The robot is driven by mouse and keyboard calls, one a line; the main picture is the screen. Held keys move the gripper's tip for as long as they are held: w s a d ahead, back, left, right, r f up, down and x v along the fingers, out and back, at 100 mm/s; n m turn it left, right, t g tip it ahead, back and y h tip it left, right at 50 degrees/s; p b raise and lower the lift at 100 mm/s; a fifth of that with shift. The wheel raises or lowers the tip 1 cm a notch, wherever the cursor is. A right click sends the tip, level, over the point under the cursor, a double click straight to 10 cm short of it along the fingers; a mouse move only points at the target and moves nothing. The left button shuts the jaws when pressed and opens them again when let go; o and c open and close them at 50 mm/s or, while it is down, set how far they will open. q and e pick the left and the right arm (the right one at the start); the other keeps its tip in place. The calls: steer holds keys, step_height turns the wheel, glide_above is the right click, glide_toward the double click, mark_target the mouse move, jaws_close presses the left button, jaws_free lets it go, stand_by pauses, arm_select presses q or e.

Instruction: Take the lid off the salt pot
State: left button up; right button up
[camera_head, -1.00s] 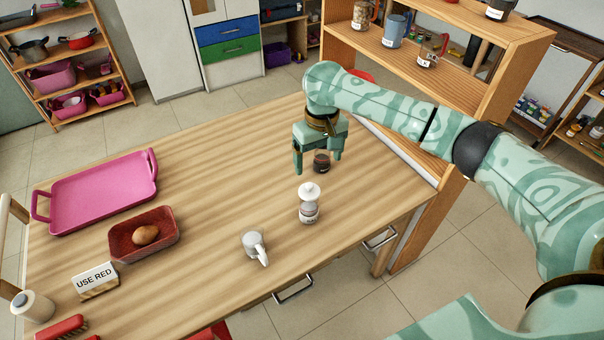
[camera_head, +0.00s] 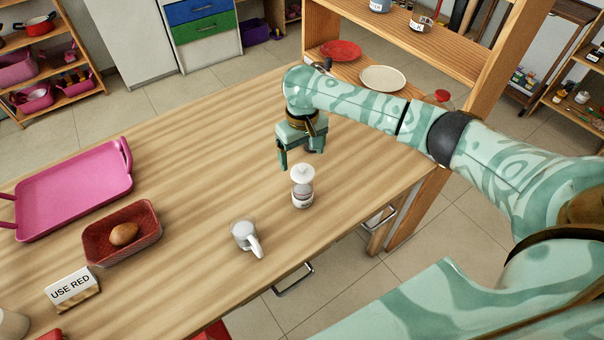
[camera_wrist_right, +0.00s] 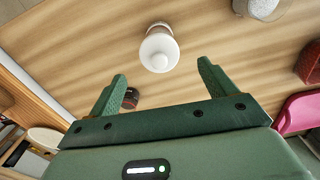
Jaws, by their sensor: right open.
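The salt pot (camera_head: 303,198) stands upright on the wooden table, a pale shaker-like jar with a small label too blurred to read. Its white domed lid (camera_head: 302,174) sits on top. In the right wrist view the lid (camera_wrist_right: 158,55) shows from above, just beyond the fingertips. My right gripper (camera_head: 301,158) is open and empty, fingers pointing down, behind the pot in the head view. In the right wrist view my right gripper (camera_wrist_right: 162,72) has nothing between its fingers at the tips. No contact with the lid is visible. My left gripper is not in view.
A dark jar (camera_wrist_right: 131,98) stands close by my right gripper's finger. A red basket (camera_head: 150,250) with a brown egg-like item, a pink tray (camera_head: 75,192) and a "USE RED" sign (camera_head: 72,289) are further left.

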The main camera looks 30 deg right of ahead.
mark_target(303, 166)
step_height(303, 166, down, 5)
steer(key=b, duration=0.3)
steer(key=shift+f, duration=0.1)
steer(key=shift+r, duration=0.2)
steer(key=shift+s, duration=0.1)
steer(key=c, duration=1.1)
